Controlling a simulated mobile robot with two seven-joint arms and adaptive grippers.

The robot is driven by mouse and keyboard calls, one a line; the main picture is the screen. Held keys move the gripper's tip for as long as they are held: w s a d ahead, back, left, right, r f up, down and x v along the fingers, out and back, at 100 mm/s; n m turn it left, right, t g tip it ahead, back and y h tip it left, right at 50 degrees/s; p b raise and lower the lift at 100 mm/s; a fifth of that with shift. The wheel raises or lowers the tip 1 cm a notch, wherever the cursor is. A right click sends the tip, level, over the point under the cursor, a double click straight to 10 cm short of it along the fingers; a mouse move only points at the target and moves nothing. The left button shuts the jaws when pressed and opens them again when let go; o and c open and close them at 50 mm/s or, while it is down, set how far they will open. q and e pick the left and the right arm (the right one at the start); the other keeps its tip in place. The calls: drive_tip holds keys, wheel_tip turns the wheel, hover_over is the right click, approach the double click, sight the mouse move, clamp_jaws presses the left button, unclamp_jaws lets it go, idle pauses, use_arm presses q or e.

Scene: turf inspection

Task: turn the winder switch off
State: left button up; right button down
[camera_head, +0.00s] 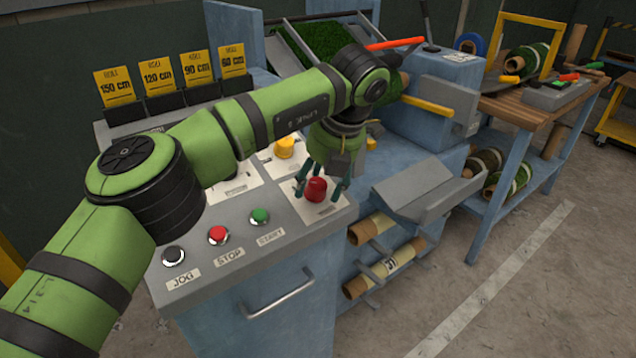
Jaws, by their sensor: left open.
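A red knob (316,190) stands on a pale plate at the right edge of the sloped control panel (220,275). It looks like the winder switch, but its label is too small to read. My left gripper (320,182) points down at this knob from above. Its dark green fingers are open, spread to either side of the knob; I cannot tell if they touch it. The arm hides part of the panel behind. My right gripper is not in view.
The panel also has a yellow knob (284,147) behind, and JOG (173,256), STOP (218,235) and START (260,216) buttons in front. Yellow length cards (157,76) stand at the back left. Rolls (385,267) lie on lower shelves at right. A wooden bench (525,108) stands beyond.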

use_arm(q)
drive_tip(key=v, duration=1.1)
drive_tip(key=shift+r, duration=0.2)
drive_tip(key=shift+s, duration=0.1)
